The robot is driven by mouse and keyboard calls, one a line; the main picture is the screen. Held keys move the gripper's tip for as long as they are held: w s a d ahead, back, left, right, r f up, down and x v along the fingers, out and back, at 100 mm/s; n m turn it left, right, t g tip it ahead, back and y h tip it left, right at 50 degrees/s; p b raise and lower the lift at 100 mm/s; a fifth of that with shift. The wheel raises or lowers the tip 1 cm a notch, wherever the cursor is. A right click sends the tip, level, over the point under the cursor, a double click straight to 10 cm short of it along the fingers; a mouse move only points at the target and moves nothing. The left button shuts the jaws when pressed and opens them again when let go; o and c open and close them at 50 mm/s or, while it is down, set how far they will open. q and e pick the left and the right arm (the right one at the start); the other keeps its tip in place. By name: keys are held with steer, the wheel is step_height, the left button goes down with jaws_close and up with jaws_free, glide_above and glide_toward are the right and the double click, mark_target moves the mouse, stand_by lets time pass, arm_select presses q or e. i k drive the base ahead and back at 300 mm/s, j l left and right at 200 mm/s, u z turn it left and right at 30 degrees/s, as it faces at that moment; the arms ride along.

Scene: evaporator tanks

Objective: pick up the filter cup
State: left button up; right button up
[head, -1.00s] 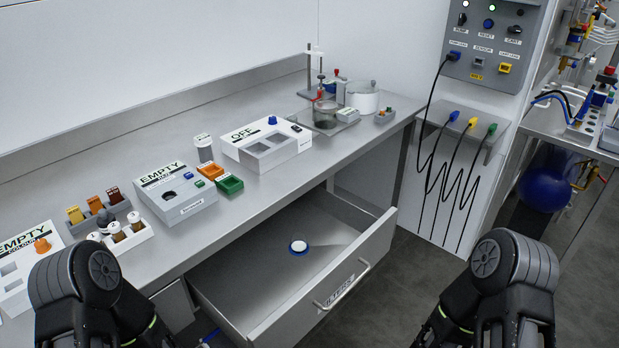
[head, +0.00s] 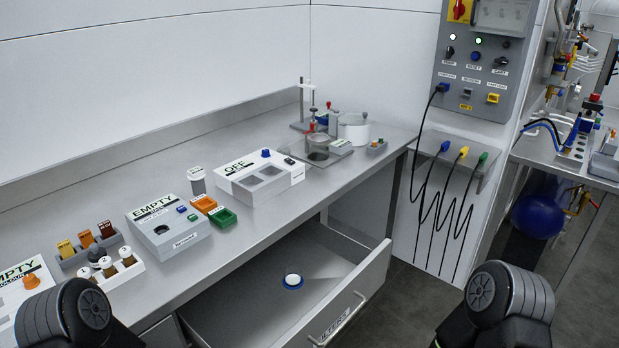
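The drawer front carries a label and a bar handle. Nothing touches the cup. My two arms show only as dark joints at the bottom left and bottom right of the head view. Both grippers are out of the picture, so their state is hidden.
The steel bench (head: 225,254) above the drawer holds a box marked EMPTY (head: 170,224), a box marked OFF (head: 259,178), an orange tray (head: 204,204), a green tray (head: 223,217) and vial racks. A control panel (head: 484,60) with hanging cables stands right. Floor shows right of the drawer.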

mark_target(293, 280)
steer(key=l+u, duration=0.1)
steer(key=u, duration=0.8)
steer(key=l+u, duration=0.15)
steer(key=u, duration=0.3)
steer(key=k+l+u, duration=0.25)
steer(key=l+u, duration=0.2)
steer(key=l, duration=0.2)
steer(key=k+l+u, duration=0.9)
steer(key=k+l, duration=0.85)
steer(key=k+l+u, duration=0.05)
steer(key=k, duration=0.05)
